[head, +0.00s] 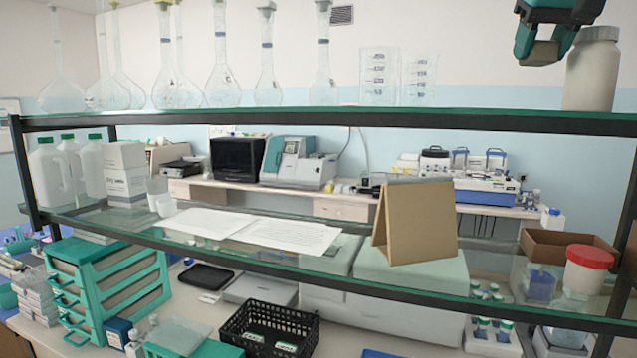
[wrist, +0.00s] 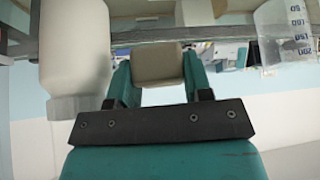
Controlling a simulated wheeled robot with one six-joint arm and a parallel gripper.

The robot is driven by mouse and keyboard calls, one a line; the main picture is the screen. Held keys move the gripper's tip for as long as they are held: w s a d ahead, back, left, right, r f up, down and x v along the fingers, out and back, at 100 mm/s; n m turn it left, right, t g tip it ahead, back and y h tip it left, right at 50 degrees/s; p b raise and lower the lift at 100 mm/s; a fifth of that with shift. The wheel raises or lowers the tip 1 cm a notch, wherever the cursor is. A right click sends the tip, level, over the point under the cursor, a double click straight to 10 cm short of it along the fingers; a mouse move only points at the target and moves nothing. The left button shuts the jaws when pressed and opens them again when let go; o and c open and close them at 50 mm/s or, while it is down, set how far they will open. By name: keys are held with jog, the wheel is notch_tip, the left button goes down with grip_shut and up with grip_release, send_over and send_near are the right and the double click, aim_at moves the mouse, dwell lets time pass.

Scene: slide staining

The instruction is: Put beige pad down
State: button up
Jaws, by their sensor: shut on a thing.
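My gripper (head: 545,45) is at the upper right of the head view, above the level of the top glass shelf (head: 350,112). It is shut on the beige pad (head: 541,53), a small block held between its teal fingers. In the wrist view the pad (wrist: 160,62) sits between both fingers, with a finger on either side. In the head view a gap shows between the pad and the shelf top; the wrist view does not make its height clear.
A white bottle (head: 592,72) stands on the top shelf just right of my gripper. Two clear beakers (head: 379,78) (head: 419,80) and several glass flasks (head: 225,60) stand farther left. The shelf stretch between the right beaker and the bottle looks clear. A brown folded board (head: 415,222) stands on the lower shelf.

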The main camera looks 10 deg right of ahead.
notch_tip(320, 180, down, 7)
jog(key=b, duration=0.6)
jog(key=shift+f+b, duration=0.2)
jog(key=shift+b, duration=0.1)
jog(key=shift+r, duration=0.15)
